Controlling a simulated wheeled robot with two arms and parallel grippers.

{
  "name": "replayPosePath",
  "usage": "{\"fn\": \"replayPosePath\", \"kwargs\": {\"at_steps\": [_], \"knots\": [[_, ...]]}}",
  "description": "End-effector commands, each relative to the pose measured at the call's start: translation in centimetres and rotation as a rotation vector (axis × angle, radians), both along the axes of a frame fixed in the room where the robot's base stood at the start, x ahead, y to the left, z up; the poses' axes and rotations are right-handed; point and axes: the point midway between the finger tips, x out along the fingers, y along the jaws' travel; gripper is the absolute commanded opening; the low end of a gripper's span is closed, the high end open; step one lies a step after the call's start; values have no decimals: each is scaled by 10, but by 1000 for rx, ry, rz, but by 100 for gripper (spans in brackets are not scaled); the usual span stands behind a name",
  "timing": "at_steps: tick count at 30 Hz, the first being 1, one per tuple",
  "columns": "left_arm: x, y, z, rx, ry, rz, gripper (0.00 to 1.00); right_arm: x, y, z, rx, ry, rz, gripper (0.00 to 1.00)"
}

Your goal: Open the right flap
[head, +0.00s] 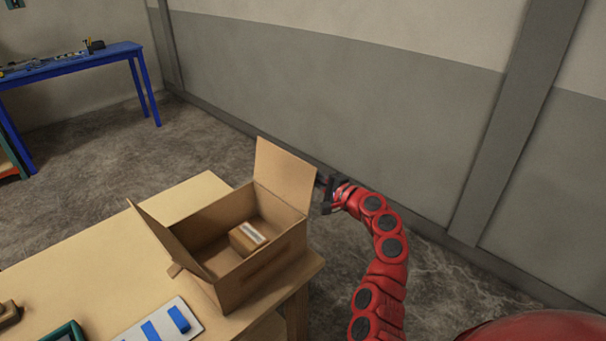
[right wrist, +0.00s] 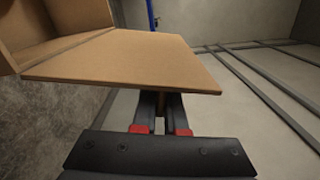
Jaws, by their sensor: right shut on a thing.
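A cardboard box (head: 263,273) stands open at the corner of the wooden table in the head view. Its right flap (head: 284,174) stands up and leans slightly outward; it fills the upper middle of the right wrist view (right wrist: 130,62). The left flap (head: 158,236) is swung outward on the other side. My right gripper (head: 327,193) is at the outer side of the right flap. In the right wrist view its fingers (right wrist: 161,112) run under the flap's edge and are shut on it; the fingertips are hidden. My left gripper is not in view.
A small carton with a pale label (head: 248,238) lies inside the box. A white panel with blue pieces (head: 160,325) lies on the wooden table (head: 75,262) in front. A blue table (head: 75,62) stands far left. A grey wall (head: 370,110) rises behind the box, with bare floor between.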

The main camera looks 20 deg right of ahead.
Motion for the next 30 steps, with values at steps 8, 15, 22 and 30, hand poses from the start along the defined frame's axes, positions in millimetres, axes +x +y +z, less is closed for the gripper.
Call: {"fn": "replayPosePath", "kwargs": {"at_steps": [8,15,22,30], "knots": [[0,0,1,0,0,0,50,2,-6,-3,57,19,-2,0],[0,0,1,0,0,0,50,2,-7,-3,64,21,-4,0],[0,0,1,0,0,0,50,2,-7,-3,62,21,-3,17],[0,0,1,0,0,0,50,2,-6,-3,63,22,-1,40]]}}
